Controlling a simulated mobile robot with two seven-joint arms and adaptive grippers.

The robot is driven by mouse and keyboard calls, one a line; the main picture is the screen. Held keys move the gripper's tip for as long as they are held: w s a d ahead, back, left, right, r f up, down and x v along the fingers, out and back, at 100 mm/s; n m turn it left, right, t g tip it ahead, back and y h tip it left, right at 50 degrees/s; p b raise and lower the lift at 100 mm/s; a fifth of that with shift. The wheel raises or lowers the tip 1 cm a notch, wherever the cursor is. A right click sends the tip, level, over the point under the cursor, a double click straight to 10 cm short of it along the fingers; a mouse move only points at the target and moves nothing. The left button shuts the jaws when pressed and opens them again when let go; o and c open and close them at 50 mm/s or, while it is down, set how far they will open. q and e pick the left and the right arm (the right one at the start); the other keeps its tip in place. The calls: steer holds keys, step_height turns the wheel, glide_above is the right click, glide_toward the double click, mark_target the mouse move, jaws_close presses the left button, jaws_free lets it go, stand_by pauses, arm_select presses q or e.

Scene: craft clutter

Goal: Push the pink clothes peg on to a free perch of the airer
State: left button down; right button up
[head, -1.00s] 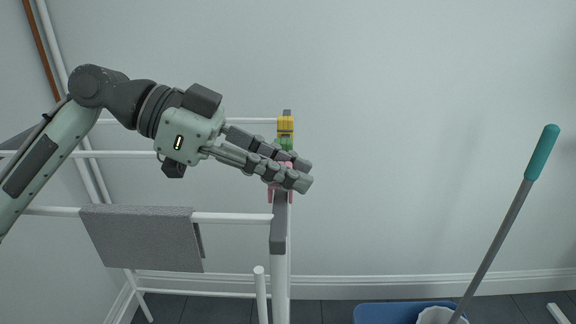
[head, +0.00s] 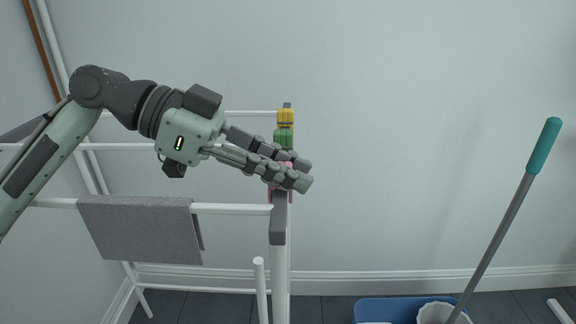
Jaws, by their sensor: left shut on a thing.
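The pink clothes peg (head: 287,165) is mostly hidden by the fingers of my left gripper (head: 300,173), which is shut on it. Small pink parts show above and below the fingers, at the near part of the airer's grey-topped end bar (head: 279,222). Whether the peg is fully seated there is hidden. A green peg (head: 284,138) and a yellow peg (head: 285,117) sit farther back along the same end of the white airer (head: 230,209). My right gripper is not in view.
A grey cloth (head: 140,228) hangs over the airer's front rail. A blue bucket (head: 375,310) with a teal-handled mop (head: 510,215) stands on the floor at the right. The wall behind is bare, with free room right of the airer.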

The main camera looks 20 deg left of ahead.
arm_select(q)
steer(key=shift+f, duration=0.2)
steer(key=c, duration=1.3)
jaws_free()
steer(key=v, duration=1.2)
steer(key=shift+r, duration=0.1)
